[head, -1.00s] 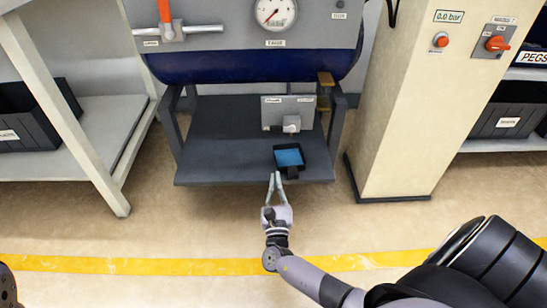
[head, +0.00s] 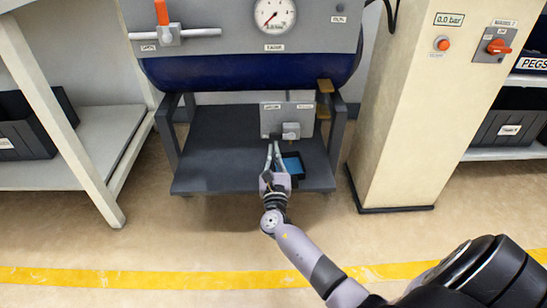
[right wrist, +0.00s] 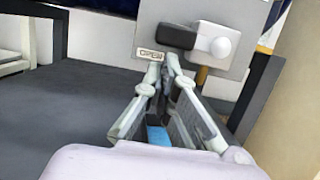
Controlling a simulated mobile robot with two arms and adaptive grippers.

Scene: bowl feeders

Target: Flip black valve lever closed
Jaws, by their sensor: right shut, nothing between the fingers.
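The grey valve plate (head: 300,112) stands upright at the back of the dark shelf under the tank. A light grey valve body (head: 291,130) sits on it; in the right wrist view it has a round white knob (right wrist: 220,47). The black lever (right wrist: 172,37) points left from the valve body in that view, above a label reading OPEN (right wrist: 150,54). My right gripper (head: 275,145) is shut and empty, its fingertips just below and left of the valve body. In the right wrist view its tips (right wrist: 172,62) are just below the lever; contact is unclear. My left gripper is out of view.
A black tray with a blue inside (head: 293,165) lies on the shelf (head: 215,150), right of my right gripper. Shelf legs flank it. A beige pillar (head: 405,120) stands at right and a rack with a dark bin (head: 30,138) at left. The shelf's left part is clear.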

